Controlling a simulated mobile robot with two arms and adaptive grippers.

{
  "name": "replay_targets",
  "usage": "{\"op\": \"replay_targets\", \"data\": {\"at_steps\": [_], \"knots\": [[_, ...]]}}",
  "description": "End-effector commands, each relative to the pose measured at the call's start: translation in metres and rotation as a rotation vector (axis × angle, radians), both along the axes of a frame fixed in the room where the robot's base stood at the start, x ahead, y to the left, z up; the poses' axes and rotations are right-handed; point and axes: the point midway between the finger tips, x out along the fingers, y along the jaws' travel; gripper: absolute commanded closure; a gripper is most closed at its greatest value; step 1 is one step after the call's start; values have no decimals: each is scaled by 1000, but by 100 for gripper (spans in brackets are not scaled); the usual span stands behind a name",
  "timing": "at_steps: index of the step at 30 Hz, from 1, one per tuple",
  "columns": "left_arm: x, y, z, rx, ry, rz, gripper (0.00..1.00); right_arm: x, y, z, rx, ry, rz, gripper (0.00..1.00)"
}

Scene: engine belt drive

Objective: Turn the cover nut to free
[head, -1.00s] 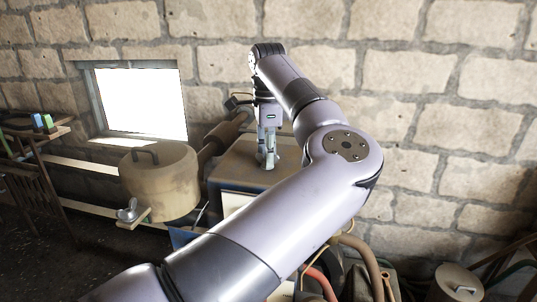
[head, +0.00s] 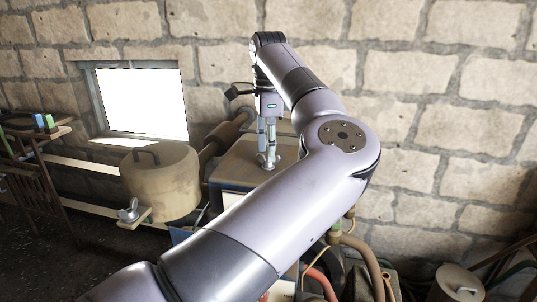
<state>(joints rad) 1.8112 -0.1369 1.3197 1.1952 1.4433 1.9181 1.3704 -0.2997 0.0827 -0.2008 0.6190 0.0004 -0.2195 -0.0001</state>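My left gripper (head: 267,148) points straight down over the flat top of a brown box-shaped cover (head: 228,172). Its fingers sit close together, seen small. Just at the fingertips is a small grey metal piece, which looks like the cover nut (head: 268,162), on or just above the cover's top. I cannot tell whether the fingers grip it or are apart from it. A grey wing nut (head: 129,213) lies on a small light wooden ledge at the left. My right gripper is not in view.
A round tan drum with a handle (head: 160,180) stands left of the cover, with a brown pipe (head: 222,137) behind. Hoses (head: 365,262) hang at the lower right. A stone wall closes the back. My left arm hides the cover's front right.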

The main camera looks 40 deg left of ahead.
Motion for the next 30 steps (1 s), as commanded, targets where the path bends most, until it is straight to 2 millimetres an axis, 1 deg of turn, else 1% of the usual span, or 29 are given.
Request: {"op": "replay_targets", "data": {"at_steps": [1, 6, 9, 13, 18, 30], "knots": [[0, 1, 12, 1, -4, 0, 60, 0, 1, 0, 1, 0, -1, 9], [0, 1, 51, 1, -3, 0, 60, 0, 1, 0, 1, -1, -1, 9], [0, 1, 70, 1, -3, 0, 60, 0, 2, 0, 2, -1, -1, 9], [0, 1, 86, -3, -2, 1, 60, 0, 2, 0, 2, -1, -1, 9], [0, 1, 95, 0, 0, 1, 60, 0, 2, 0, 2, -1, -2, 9], [0, 1, 96, 0, 0, 3, 60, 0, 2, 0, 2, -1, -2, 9]]}}
